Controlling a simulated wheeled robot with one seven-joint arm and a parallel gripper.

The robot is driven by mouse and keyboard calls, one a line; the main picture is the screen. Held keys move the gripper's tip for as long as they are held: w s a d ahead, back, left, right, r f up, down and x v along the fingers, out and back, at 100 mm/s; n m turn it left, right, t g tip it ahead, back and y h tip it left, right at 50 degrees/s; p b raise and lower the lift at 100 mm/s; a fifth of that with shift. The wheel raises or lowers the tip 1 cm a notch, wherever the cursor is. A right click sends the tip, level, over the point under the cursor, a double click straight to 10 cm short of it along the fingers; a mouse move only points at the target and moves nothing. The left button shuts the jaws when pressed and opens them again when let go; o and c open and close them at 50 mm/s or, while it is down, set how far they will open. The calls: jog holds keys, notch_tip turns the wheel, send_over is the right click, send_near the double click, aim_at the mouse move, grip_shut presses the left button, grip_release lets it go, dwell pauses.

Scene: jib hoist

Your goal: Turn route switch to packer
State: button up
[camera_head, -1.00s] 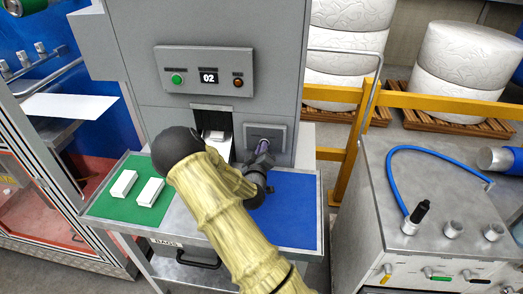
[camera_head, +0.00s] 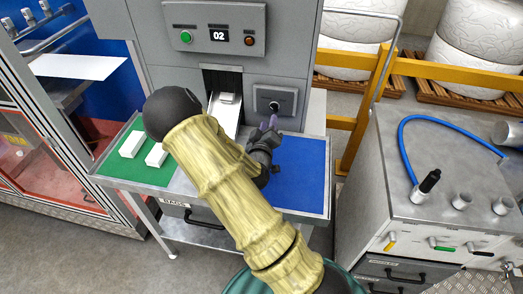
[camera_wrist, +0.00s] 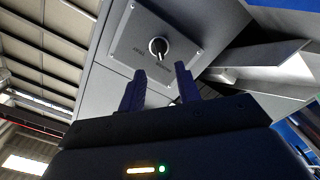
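The route switch is a dark round knob (camera_wrist: 158,46) with a light pointer line on a grey plate (camera_wrist: 175,30). In the head view the knob (camera_head: 273,106) sits on its plate (camera_head: 288,98) on the grey machine front, right of the chute opening. In the head view my gripper (camera_head: 270,124) is partly hidden behind my arm.
A panel with a green button (camera_head: 186,37), a "02" display (camera_head: 219,36) and another button (camera_head: 250,41) is above. White blocks (camera_head: 132,144) lie on the green mat (camera_head: 113,168). A blue mat (camera_head: 305,172) lies clear below. A steel cabinet (camera_head: 400,225) and yellow rail (camera_head: 455,63) are right.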

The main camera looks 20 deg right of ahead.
jog(key=p+v, duration=0.7)
jog(key=v, duration=0.4)
jog(key=shift+w, duration=0.1)
dwell(0.5)
